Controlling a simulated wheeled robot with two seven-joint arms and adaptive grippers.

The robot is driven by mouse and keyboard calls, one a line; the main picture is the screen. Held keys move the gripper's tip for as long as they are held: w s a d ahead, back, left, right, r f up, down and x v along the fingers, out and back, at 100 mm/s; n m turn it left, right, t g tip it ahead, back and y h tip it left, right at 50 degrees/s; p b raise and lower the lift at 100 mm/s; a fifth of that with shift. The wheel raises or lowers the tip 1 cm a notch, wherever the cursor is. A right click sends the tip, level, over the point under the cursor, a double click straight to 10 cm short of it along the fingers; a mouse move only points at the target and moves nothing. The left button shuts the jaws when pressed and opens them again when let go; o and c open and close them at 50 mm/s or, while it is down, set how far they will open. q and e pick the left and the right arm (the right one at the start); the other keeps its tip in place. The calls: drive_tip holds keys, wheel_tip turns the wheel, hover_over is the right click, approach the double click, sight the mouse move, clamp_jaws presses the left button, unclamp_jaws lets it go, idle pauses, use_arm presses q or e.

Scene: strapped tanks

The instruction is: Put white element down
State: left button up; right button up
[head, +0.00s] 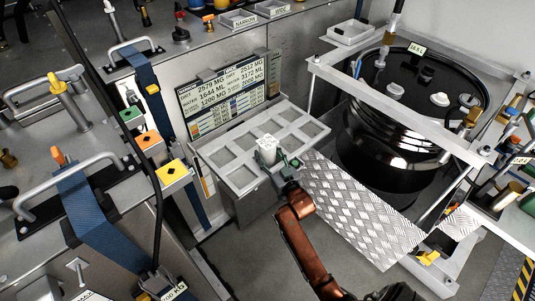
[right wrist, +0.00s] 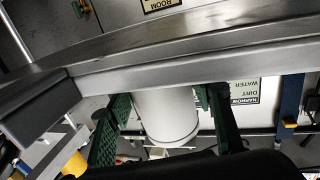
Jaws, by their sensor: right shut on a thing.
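The white element (head: 266,146) is a short, pale cylinder with a marked top. In the head view it is over the front middle of the grey tray (head: 219,165) with square recesses. My right gripper (head: 284,163), with green fingers, is shut on it from the front right. In the right wrist view the white cylinder (right wrist: 165,115) is between the two green fingers (right wrist: 168,110). I cannot tell whether its base touches the tray. My left gripper is not in view.
A label board (head: 222,92) stands behind the tray. A black tank (head: 400,130) in a metal frame stands right, with a tread-plate ramp (head: 360,210) before it. Yellow (head: 173,171) and orange (head: 149,140) blocks and a blue strap (head: 95,215) are left. Several tray recesses look empty.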

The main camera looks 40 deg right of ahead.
drive_tip(key=o, duration=1.6)
drive_tip(key=shift+f, duration=0.1)
drive_tip(key=shift+s, duration=0.1)
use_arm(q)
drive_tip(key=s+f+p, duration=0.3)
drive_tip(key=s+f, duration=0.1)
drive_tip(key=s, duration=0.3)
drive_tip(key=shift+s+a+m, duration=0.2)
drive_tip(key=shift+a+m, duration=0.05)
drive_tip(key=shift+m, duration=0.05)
use_arm(e)
drive_tip(key=shift+s+a, duration=0.35)
drive_tip(key=shift+s, duration=1.6)
drive_tip(key=shift+s+a, duration=0.4)
drive_tip(key=shift+s, duration=1.5)
drive_tip(key=shift+s+a, duration=0.35)
drive_tip(key=shift+s, duration=1.6)
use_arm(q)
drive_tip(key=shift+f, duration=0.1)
